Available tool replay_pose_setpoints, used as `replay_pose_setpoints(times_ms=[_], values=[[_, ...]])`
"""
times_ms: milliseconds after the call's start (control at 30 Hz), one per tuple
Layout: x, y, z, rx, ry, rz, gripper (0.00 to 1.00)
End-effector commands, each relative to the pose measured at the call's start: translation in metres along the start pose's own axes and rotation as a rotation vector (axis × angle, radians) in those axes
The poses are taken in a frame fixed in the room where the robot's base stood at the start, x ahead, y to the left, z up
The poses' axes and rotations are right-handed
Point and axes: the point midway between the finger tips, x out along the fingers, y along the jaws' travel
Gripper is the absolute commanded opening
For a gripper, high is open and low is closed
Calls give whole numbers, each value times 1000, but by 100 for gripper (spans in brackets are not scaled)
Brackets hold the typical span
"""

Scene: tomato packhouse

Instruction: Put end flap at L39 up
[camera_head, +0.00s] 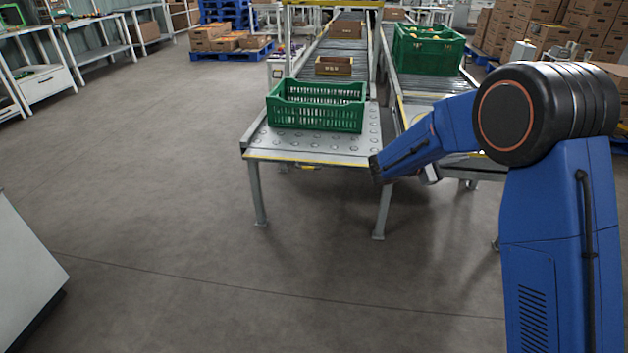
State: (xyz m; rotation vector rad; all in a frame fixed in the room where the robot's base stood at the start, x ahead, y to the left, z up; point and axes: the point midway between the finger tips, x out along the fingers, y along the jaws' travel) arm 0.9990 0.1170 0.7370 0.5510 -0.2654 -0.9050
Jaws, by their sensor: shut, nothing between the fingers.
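A ball-top table (262,142) with a yellow front edge stands at the near end of the left roller conveyor (334,58). A green slatted crate (316,117) sits on it and looks empty. No L39 label is readable, and I cannot tell which part is the end flap or how it stands. My blue arm reaches in from the right, and its dark far end is near the table's front right corner. The arm covers part of the right conveyor's near end. I cannot make out my gripper's fingers.
A brown box (333,66) sits on the left conveyor. A green crate (428,50) with produce stands on the right conveyor. White benches (46,84) line the left. A pale cabinet (22,270) stands near left. The floor before the table is clear.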

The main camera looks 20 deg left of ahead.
Motion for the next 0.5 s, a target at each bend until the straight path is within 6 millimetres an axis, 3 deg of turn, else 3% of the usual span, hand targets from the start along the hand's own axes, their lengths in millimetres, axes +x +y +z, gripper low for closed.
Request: replay_pose_setpoints(times_ms=[33,233,500], values=[[-13,11,-24,-28,-9,53,0],[-66,52,-100,-103,-54,268,0],[-163,82,-207,-172,-108,565,0]])
